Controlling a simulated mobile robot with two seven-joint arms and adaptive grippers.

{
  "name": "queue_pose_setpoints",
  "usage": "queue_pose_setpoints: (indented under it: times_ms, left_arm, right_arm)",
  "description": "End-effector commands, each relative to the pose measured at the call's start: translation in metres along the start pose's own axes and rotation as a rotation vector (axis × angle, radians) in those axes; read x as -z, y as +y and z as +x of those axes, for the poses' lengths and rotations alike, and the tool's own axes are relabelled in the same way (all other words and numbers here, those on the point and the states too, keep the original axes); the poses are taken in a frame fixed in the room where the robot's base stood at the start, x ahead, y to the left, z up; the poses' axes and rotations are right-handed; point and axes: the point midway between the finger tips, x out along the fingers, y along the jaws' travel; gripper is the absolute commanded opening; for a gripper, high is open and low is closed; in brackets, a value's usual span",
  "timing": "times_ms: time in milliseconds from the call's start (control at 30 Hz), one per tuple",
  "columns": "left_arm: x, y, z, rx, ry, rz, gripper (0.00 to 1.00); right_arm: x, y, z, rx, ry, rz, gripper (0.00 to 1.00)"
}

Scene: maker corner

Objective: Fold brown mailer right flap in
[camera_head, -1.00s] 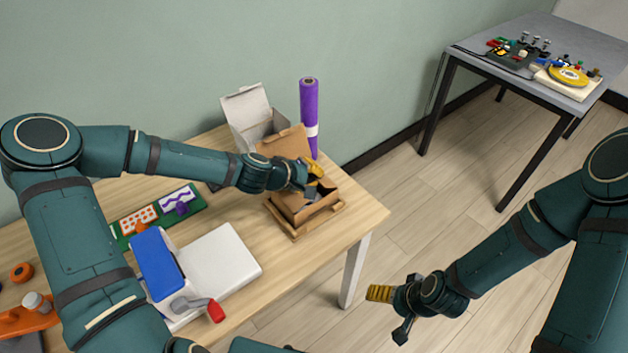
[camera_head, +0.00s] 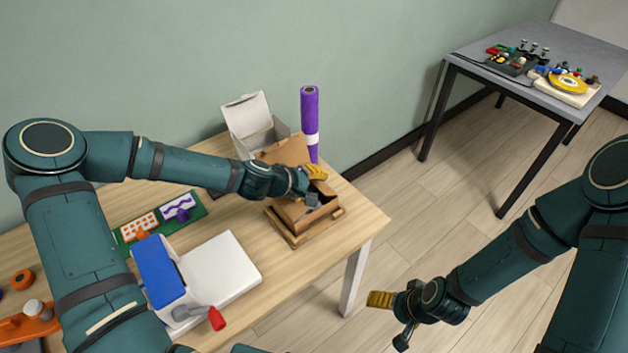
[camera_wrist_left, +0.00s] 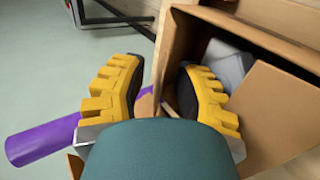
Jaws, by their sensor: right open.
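The brown mailer (camera_head: 318,220) is an open cardboard box on a wooden tray near the table's right corner, its lid (camera_head: 285,151) standing up at the back. A grey item (camera_wrist_left: 229,65) lies inside the mailer. My right gripper (camera_head: 390,318) is open and empty, off the table over the floor.
A purple roll (camera_head: 310,120) stands right behind the mailer, and a white box (camera_head: 248,115) is behind it to the left. A blue-and-white machine with a red-tipped lever (camera_head: 216,319) stands at front left. The floor to the right is clear up to a grey table (camera_head: 470,62).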

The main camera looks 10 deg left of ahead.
Motion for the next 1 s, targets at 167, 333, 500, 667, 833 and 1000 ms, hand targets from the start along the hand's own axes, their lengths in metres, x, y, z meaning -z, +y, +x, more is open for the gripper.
queue_pose_setpoints:
  times_ms: [167,333,500,667,833,1000]
  left_arm:
    - [0.0,0.009,-0.003,0.048,-0.001,0.002,0.3]
    - [0.0,0.011,-0.004,0.1,0.001,0.004,0.3]
    - [0.002,0.009,-0.034,0.101,0.006,0.003,0.3]
    - [0.002,0.012,-0.063,0.101,0.006,0.003,0.3]
    - [0.002,0.015,-0.093,0.101,0.005,0.002,0.3]
    - [0.001,0.017,-0.119,0.101,0.004,0.002,0.3]
  right_arm:
    - [0.003,-0.009,-0.025,0.0,0.0,0.0,0.85]
    - [0.005,-0.017,-0.044,0.0,0.0,0.0,0.85]
    - [0.005,-0.017,-0.044,0.0,0.0,0.0,0.85]
    - [0.005,-0.018,-0.048,0.0,0.0,0.0,0.85]
    - [0.006,-0.02,-0.053,0.0,0.0,0.0,0.85]
    - [0.006,-0.022,-0.058,0.0,0.0,0.0,0.85]
